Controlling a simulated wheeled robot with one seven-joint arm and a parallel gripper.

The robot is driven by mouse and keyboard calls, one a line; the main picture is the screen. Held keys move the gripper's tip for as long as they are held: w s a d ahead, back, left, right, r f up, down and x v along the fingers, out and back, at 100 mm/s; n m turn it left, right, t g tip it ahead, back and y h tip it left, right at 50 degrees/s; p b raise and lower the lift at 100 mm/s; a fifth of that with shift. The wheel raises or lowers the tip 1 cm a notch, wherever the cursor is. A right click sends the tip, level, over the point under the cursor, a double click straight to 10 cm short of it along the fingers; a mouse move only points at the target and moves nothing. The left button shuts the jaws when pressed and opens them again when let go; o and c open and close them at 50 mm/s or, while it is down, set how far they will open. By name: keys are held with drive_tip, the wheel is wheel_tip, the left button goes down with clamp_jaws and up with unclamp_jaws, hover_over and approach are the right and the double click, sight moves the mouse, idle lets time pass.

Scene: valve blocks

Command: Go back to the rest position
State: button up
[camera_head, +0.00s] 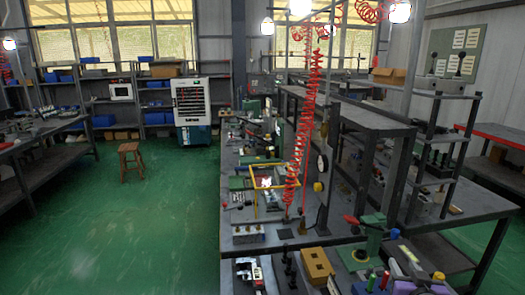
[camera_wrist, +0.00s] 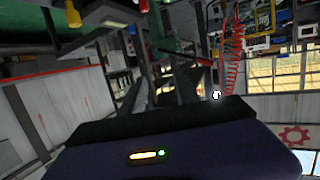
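The wrist view is upside down and looks across the room. A dark purple and black body with a small lit indicator (camera_wrist: 148,155) fills its lower part; it looks like part of my own robot. A tan block with holes (camera_head: 316,266) stands on the near bench in the head view.
A long grey workbench (camera_head: 262,238) carries a yellow frame (camera_head: 256,193), and a coiled red hose (camera_head: 304,115) hangs over it. A wooden stool (camera_head: 130,160) stands on the open green floor (camera_head: 130,235) at left.

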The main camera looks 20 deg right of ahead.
drive_tip(key=s+a+t, duration=0.1)
drive_tip(key=a, duration=0.3)
drive_tip(key=s+a+f+n, duration=0.1)
drive_tip(key=s+a, duration=0.1)
drive_tip(key=a, duration=0.1)
drive_tip(key=s+a+t+y, duration=0.1)
drive_tip(key=s+a, duration=0.1)
drive_tip(key=a, duration=0.2)
drive_tip(key=shift+s+a+f+n+t, duration=0.1)
drive_tip(key=shift+a+f+n+t, duration=0.15)
drive_tip(key=shift+a+n+t, duration=0.1)
drive_tip(key=s+a+f+n+y+b, duration=0.1)
drive_tip(key=s+a+n+y, duration=0.4)
drive_tip(key=s+a, duration=1.8)
drive_tip(key=s+y+b, duration=0.1)
drive_tip(key=s+y, duration=0.2)
drive_tip(key=shift+s+f, duration=0.2)
drive_tip(key=shift+n, duration=0.25)
